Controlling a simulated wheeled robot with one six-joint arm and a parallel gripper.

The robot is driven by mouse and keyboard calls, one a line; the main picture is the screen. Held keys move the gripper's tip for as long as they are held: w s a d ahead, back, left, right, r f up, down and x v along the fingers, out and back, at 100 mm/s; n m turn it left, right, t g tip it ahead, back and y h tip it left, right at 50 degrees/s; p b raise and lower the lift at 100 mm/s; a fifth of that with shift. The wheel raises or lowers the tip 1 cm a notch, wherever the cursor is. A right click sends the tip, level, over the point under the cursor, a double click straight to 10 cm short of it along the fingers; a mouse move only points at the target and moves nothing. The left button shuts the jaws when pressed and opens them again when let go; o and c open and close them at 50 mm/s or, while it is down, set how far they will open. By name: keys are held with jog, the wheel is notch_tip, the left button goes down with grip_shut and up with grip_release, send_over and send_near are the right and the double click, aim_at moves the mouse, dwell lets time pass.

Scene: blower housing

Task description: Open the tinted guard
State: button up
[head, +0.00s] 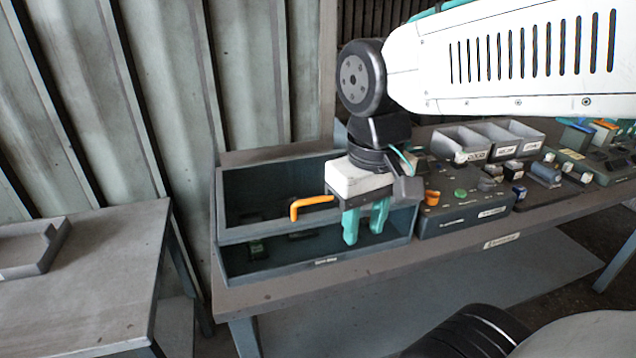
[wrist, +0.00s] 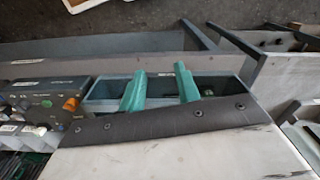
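The tinted guard (head: 262,196) is a dark panel in a grey-green frame, on a box-like housing (head: 300,270) at the left end of the bench in the head view. It appears to lie closed. An orange bent handle (head: 312,205) stands out near its front edge. My gripper (head: 366,228) points down over the right part of the housing, to the right of the handle and apart from it. Its two teal fingers are spread with nothing between them. The wrist view shows the fingers (wrist: 160,88) apart over the housing (wrist: 222,86); the handle is not visible there.
A control box (head: 465,212) with knobs and buttons stands right of the housing. Grey bins (head: 490,140) are behind it. A separate table (head: 105,245) with a grey tray (head: 32,255) is at left. A corrugated wall is behind.

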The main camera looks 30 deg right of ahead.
jog(key=w+d+r+m+g, duration=0.1)
jog(key=w+r+m+g, duration=0.15)
jog(key=w+m, duration=0.8)
jog(key=m, duration=1)
send_over(322, 212)
notch_tip(322, 212, down, 4)
jog(key=shift+y, duration=0.3)
jog(key=shift+c, duration=0.3)
grip_shut()
